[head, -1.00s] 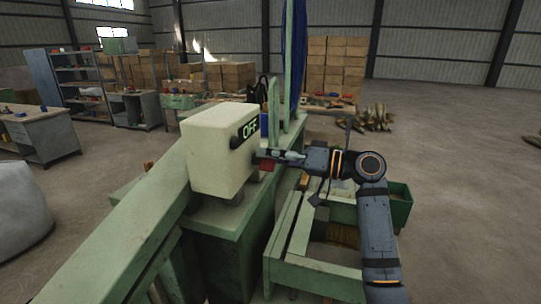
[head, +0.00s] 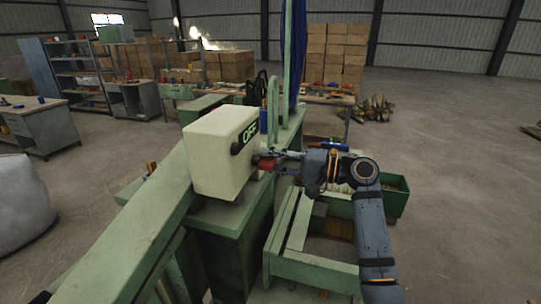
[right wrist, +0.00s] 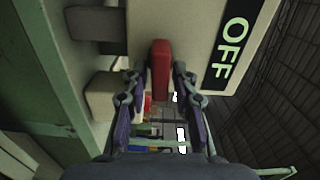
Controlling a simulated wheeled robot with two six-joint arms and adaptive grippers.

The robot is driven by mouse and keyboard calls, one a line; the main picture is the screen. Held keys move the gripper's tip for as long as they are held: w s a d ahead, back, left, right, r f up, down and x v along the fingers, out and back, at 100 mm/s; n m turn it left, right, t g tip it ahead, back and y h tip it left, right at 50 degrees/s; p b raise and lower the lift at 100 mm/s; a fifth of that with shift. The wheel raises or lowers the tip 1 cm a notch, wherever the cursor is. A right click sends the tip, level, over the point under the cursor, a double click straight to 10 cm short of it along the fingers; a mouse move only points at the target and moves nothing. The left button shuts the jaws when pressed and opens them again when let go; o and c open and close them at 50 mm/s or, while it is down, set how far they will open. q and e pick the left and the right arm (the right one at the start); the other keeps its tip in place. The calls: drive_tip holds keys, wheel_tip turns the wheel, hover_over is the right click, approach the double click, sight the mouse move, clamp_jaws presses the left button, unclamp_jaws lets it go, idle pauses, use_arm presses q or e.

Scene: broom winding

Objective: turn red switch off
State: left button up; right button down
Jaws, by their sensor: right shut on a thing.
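The red switch (head: 266,163) is on the face of a cream control box (head: 219,155), below a black label reading OFF (head: 250,132). In the right wrist view the red switch (right wrist: 160,68) stands as a narrow block between the two fingers, beside the OFF label (right wrist: 232,42). My right gripper (head: 277,162) is at the switch and shut on it; the right wrist view shows its fingertips (right wrist: 158,74) on both sides. My left gripper is not in view.
The box sits on a green machine (head: 120,242) with a long beam and a frame (head: 300,262) at the front. A green bin (head: 394,197) stands right of it. Open concrete floor (head: 470,210) lies to the right.

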drive_tip(key=shift+m, duration=0.4)
drive_tip(key=c, duration=1.3)
unclamp_jaws()
drive_tip(key=shift+w, duration=0.1)
drive_tip(key=shift+d+f, duration=0.1)
drive_tip(key=shift+d, duration=0.15)
drive_tip(key=v, duration=1.1)
drive_tip(key=shift+d, duration=0.2)
